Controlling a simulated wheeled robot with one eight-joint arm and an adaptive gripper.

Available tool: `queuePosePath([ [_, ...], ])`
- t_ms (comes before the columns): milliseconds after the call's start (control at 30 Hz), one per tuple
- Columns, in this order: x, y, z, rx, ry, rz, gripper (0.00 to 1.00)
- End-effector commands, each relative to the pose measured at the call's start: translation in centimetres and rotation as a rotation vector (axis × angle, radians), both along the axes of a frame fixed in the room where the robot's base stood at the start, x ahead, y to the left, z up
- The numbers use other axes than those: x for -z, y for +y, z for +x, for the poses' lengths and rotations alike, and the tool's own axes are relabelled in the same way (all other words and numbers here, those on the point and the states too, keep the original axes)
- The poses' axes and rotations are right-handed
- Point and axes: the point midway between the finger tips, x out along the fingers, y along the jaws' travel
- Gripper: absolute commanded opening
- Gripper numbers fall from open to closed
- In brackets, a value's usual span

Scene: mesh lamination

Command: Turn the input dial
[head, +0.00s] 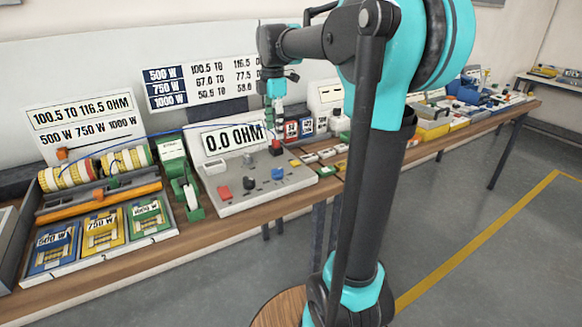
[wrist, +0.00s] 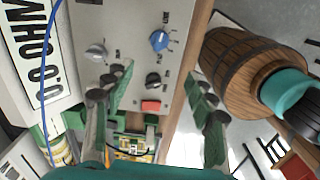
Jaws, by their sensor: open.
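The control panel (head: 235,196) is a grey sloped box bearing a grey knob (head: 248,160), a blue knob (head: 277,173), a black knob (head: 249,183) and a red button (head: 224,192). Which knob is the input dial I cannot tell. The display (head: 232,138) behind reads 0.0 OHM. My gripper (head: 276,125) hangs above the back right of the panel. In the wrist view my gripper (wrist: 158,79) is open and empty, its fingers apart on either side of the black knob (wrist: 153,80) as seen from above. The blue knob (wrist: 159,41) and grey knob (wrist: 96,51) lie beyond the fingertips.
A green clamp-like fixture (head: 188,196) stands left of the panel. Further left is a rack of striped rolls (head: 66,177) and a tray with 500, 750 and 1000 W pads (head: 100,228). Small parts crowd the bench to the right. A blue cable (wrist: 45,80) runs past the display.

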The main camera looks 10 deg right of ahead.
Motion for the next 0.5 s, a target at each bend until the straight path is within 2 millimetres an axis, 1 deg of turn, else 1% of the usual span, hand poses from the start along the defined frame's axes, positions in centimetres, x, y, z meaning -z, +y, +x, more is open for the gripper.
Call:
queuePosePath([
  [33,-0.6,0.1,0.3,-0.035,0.006,-0.001,0.56],
  [100,-0.9,0.2,0.5,-0.069,0.013,-0.002,0.56],
  [167,-0.8,0.2,0.6,-0.083,0.015,-0.002,0.56],
  [233,-0.3,0.2,0.6,-0.086,0.016,-0.002,0.56],
  [367,1.6,0.2,0.6,-0.084,0.015,-0.002,0.56],
  [500,4.4,0.2,0.6,-0.083,0.015,-0.002,0.56],
])
